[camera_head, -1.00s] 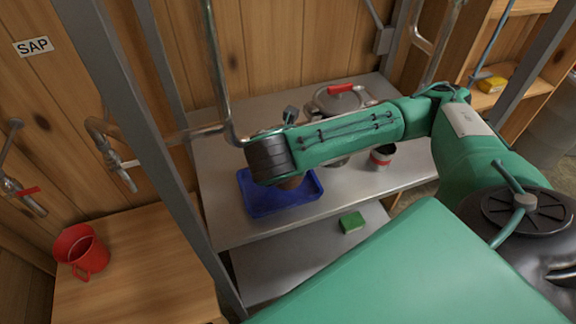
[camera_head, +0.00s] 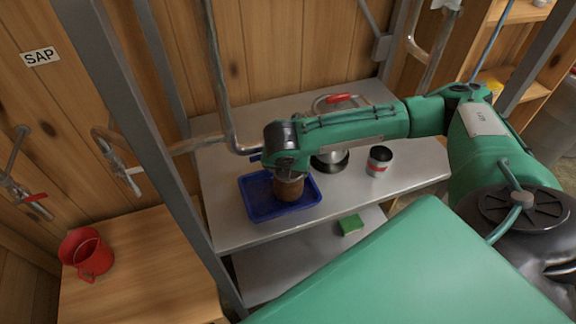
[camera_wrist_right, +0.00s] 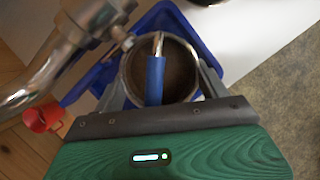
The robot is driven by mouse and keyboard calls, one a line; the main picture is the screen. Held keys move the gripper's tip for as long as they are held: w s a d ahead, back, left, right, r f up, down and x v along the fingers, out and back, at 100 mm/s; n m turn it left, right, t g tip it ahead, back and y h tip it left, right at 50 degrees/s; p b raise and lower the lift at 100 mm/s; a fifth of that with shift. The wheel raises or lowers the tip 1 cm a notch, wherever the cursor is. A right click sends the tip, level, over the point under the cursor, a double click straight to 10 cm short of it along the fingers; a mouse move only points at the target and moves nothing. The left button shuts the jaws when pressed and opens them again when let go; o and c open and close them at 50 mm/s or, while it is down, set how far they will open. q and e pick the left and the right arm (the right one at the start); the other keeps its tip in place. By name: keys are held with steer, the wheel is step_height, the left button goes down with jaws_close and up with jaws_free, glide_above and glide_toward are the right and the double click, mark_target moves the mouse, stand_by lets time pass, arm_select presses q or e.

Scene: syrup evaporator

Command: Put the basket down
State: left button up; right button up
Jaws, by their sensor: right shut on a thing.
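The basket (camera_head: 289,191) is a brown, round vessel. In the head view it is at the blue tray (camera_head: 257,214), upright or nearly so; whether its base touches the tray I cannot tell. In the right wrist view the basket (camera_wrist_right: 180,68) shows a metal rim and a dark inside, with a blue-gripped handle (camera_wrist_right: 155,80) across it. My right gripper (camera_head: 287,176) is shut on the basket, its fingers on both sides of it in the wrist view (camera_wrist_right: 163,85). My left gripper is not in view.
A lidded pot (camera_head: 331,160) and a small tin (camera_head: 379,161) stand right of the tray on the metal shelf. A green sponge (camera_head: 351,224) lies below. A red jug (camera_head: 87,256) stands on the wooden table. A grey post (camera_head: 150,150) and a metal pipe (camera_head: 222,95) are close by.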

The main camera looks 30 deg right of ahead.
steer(key=shift+f, duration=0.35)
steer(key=o, duration=1.4)
steer(key=shift+f, duration=0.1)
steer(key=b+v, duration=0.1)
steer(key=v, duration=1.1)
steer(key=shift+a, duration=0.1)
